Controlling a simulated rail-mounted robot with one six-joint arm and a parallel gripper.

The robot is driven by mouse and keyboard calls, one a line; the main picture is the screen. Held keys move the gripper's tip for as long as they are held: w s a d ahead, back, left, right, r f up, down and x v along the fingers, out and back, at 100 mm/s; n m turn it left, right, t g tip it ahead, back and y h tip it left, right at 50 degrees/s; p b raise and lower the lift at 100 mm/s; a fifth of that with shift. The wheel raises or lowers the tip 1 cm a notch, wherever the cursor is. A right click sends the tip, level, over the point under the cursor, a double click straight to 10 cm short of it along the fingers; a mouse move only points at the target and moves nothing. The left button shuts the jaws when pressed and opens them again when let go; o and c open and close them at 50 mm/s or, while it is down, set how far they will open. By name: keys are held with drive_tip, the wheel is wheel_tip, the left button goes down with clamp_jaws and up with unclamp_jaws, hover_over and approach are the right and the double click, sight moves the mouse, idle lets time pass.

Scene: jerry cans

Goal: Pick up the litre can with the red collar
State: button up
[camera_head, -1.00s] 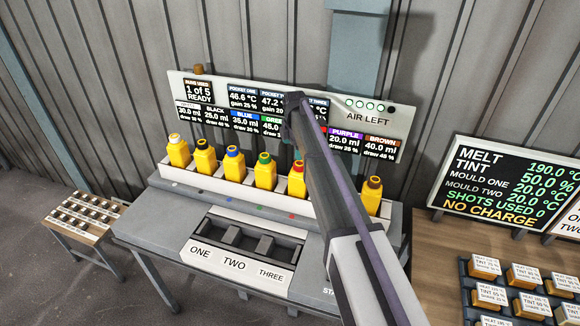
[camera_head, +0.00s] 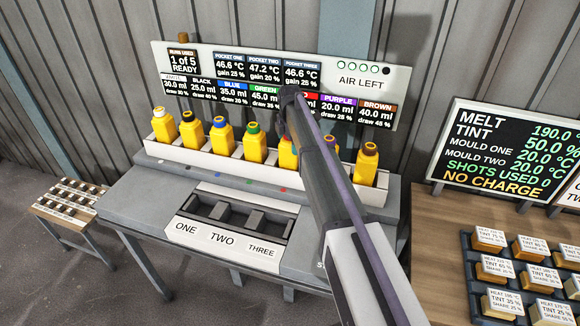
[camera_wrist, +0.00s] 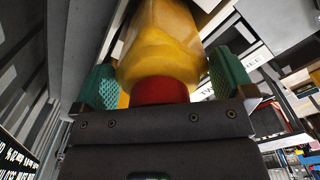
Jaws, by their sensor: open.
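The litre can with the red collar (camera_wrist: 160,45) fills the top middle of the wrist view, its yellow body beyond the red collar (camera_wrist: 160,90). My gripper (camera_wrist: 164,80) is open, with one green pad on each side of the can. Whether the pads touch it I cannot tell. In the head view, part of this yellow can (camera_head: 287,156) shows in the rack, left of my arm, which hides the rest. My gripper is hidden there.
The white rack (camera_head: 240,168) holds other yellow cans close by, including the green-collared (camera_head: 254,146) and brown-collared (camera_head: 366,165) ones. A tray with three pockets (camera_head: 235,220) lies in front. A readout board (camera_head: 210,100) stands behind.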

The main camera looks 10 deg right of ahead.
drive_tip(key=shift+r, duration=0.1)
drive_tip(key=c, duration=1)
drive_tip(key=shift+o, duration=0.2)
